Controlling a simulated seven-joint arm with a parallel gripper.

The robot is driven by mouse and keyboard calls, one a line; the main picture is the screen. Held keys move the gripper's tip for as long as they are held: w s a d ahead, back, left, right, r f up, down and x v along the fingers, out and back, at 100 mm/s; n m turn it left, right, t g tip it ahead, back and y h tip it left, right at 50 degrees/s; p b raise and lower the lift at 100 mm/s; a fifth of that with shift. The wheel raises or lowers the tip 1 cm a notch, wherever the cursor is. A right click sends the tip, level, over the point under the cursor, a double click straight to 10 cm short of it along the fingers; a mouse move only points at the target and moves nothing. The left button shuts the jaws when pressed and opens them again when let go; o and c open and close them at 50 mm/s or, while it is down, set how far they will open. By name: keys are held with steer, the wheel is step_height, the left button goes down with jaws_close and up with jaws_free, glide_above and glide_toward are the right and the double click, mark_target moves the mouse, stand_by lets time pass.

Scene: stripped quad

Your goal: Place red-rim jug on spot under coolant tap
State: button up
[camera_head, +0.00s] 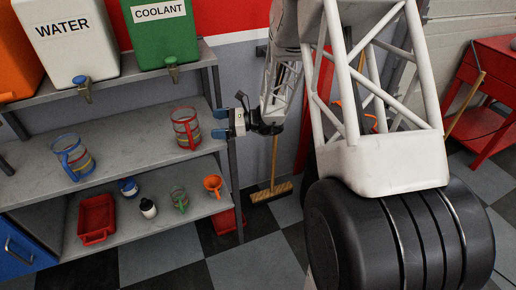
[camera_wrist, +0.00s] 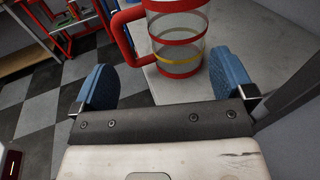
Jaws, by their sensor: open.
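The red-rim jug (camera_head: 186,130), clear with red bands and a red handle, stands upright on the right part of the middle shelf (camera_head: 120,146). In the wrist view the jug (camera_wrist: 179,42) is just ahead of my gripper, its red handle to the left. My gripper (camera_head: 220,123) is to the right of the jug at the shelf's right end. Its blue fingers (camera_wrist: 160,88) are apart, with nothing held between them. The green coolant container (camera_head: 160,36) is on the top shelf, and its tap (camera_head: 173,70) hangs above the middle shelf, left of the jug.
A blue-rim jug (camera_head: 73,157) stands on the left of the middle shelf. The white water container (camera_head: 79,48) has its tap above that shelf. A shelf post (camera_head: 236,190) is close to my gripper. The lower shelf holds a red bin (camera_head: 97,219), a bottle and several small jugs.

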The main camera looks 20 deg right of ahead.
steer(key=s+a+r+n+g+h, duration=0.3)
steer(key=s+r+n, duration=0.25)
steer(key=s, duration=0.45)
steer(key=s+a+r+n+g+h, duration=0.3)
steer(key=s+r+n, duration=0.2)
steer(key=s+r, duration=0.3)
steer(key=s+d+r+n+t+h, duration=0.1)
steer(key=s+d+r+n+h, duration=0.1)
steer(key=s, duration=0.5)
steer(key=s+d+r+n+t+h, duration=0.1)
steer(key=s+d+n+h, duration=0.1)
steer(key=s+n+h, duration=0.3)
steer(key=s+d+r+n+t+h, duration=0.1)
steer(key=s+d+r+n+h, duration=0.1)
steer(key=s, duration=0.7)
steer(key=shift+d+r+n+h, duration=0.35)
steer(key=shift+d+n+h, duration=0.05)
steer(key=shift+n+h, duration=0.45)
